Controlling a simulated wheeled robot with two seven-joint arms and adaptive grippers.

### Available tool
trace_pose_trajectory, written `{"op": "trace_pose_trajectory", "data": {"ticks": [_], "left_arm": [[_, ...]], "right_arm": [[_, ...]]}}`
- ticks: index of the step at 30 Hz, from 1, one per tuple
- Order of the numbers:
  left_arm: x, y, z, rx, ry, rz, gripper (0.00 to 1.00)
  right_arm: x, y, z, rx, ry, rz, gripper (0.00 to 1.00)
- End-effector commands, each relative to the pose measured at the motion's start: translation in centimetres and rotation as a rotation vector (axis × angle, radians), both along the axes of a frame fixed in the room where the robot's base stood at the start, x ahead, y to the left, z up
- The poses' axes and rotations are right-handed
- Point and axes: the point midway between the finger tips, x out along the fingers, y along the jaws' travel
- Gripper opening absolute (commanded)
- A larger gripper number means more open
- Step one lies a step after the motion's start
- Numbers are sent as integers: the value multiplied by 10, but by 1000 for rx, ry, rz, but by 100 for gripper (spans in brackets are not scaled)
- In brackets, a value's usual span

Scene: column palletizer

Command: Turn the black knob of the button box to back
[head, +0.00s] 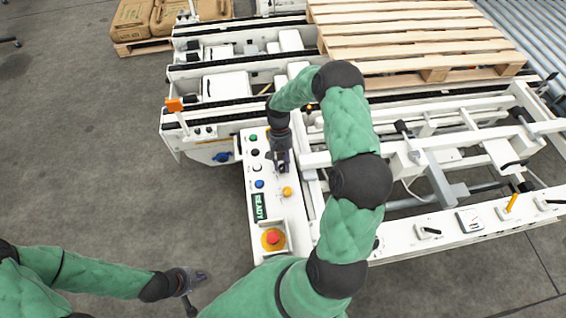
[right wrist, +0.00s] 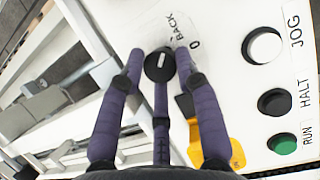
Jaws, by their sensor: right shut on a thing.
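The button box (head: 290,222) is a white panel in the middle of the head view. My right gripper (head: 279,162) is over its upper part and hides the black knob there. In the right wrist view the black knob (right wrist: 159,66) with a white pointer line sits between the fingertips of my right gripper (right wrist: 159,62), which is shut on it. The pointer line runs roughly up the picture, slightly tilted right. The word BACK (right wrist: 173,28) and a 0 are printed just above and right of the knob. My left gripper (head: 197,290) is at the lower left, empty, its fingers apart, far from the box.
Near the knob are a white JOG button (right wrist: 264,45), a black HALT button (right wrist: 275,102) and a green RUN button (right wrist: 282,143). A red emergency stop (head: 273,238) is at the box's near end. Conveyor frames and a wooden pallet (head: 410,30) lie behind.

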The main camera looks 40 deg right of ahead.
Motion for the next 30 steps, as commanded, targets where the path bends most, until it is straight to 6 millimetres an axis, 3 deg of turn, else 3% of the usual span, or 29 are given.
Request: {"op": "trace_pose_trajectory", "data": {"ticks": [1, 3, 14, 19, 30], "left_arm": [[0, 0, 0, 0, 0, 0, 0], [0, 0, 0, 0, 0, 0, 0], [0, 0, 0, 0, 0, 0, 0], [0, 0, 0, 0, 0, 0, 0], [0, 0, 0, 0, 0, 0, 0]], "right_arm": [[-5, 7, -2, 12, 16, 3, 42], [-5, 7, -3, 13, 16, 2, 54], [0, 2, 3, 5, 5, -1, 54], [8, -2, 23, 4, 4, -1, 54], [31, -13, 87, 6, 7, 1, 54]]}}
